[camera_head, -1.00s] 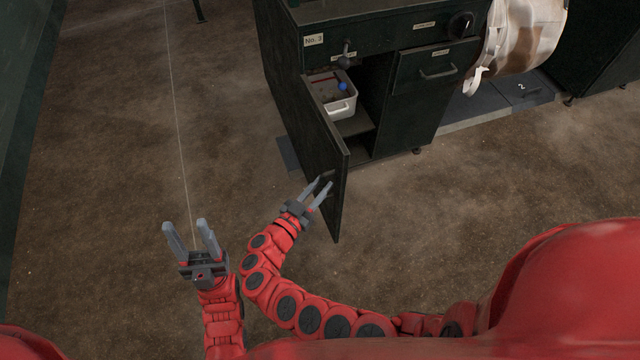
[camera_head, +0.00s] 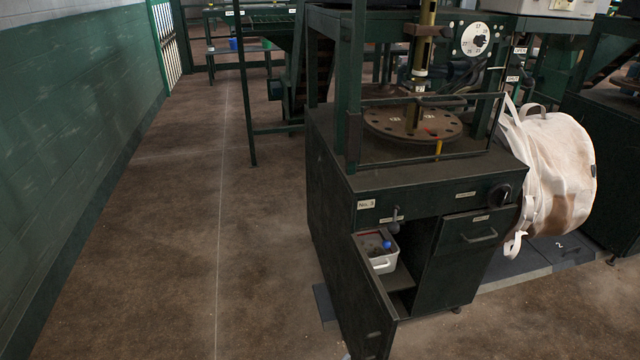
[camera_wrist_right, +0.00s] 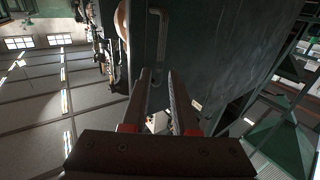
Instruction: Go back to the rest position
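My right gripper (camera_wrist_right: 159,78) shows in the right wrist view with its two fingers apart and nothing visibly held between them. A dark cabinet panel and a bent metal handle (camera_wrist_right: 158,45) lie beyond the fingers. In the head view only a small pale tip shows at the bottom edge by the cabinet door, and I cannot tell which gripper it belongs to. My left gripper cannot be made out in either view. The cabinet (camera_head: 325,190) labelled No. 3 has its door (camera_head: 352,290) standing open.
A white bin (camera_head: 382,262) with a blue item sits inside the open cabinet. A round drilled plate (camera_head: 385,128) is on top. A white bulk bag (camera_head: 565,165) hangs at the right. Brown floor (camera_head: 150,260) is clear at the left, up to a green wall (camera_head: 80,100).

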